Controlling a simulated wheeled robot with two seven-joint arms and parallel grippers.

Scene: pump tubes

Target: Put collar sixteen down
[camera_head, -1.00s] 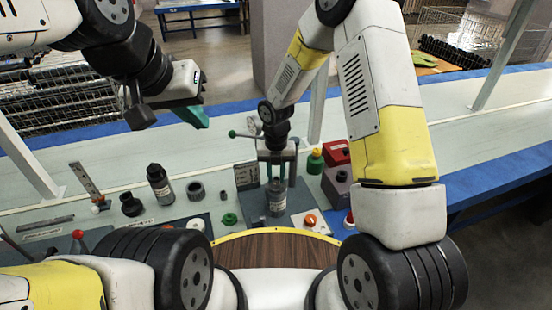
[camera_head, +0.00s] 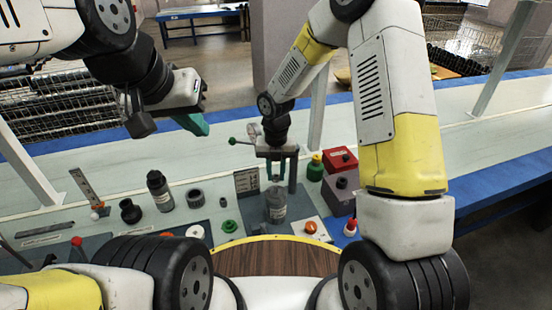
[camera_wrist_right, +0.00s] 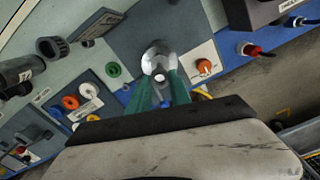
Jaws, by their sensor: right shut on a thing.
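My right gripper (camera_head: 277,180) points down at the pump station in the head view, its green fingers shut on the top of a grey, glossy cylindrical piece (camera_head: 276,208). In the right wrist view the same piece (camera_wrist_right: 157,54) sits between the green fingertips (camera_wrist_right: 162,82), with a small pale ring near them. No number is readable, so I cannot tell which part is collar sixteen. The piece looks upright over a dark grey pad; contact underneath is hidden. My left gripper (camera_head: 196,112) hangs above the bench at the left; its finger gap is not clear.
A dark bottle (camera_head: 159,192), a black part (camera_head: 131,211), a ribbed ring (camera_head: 195,198) and a green ring (camera_head: 229,226) stand left of the piece. An orange knob (camera_head: 311,227) and a red box (camera_head: 341,160) are to its right.

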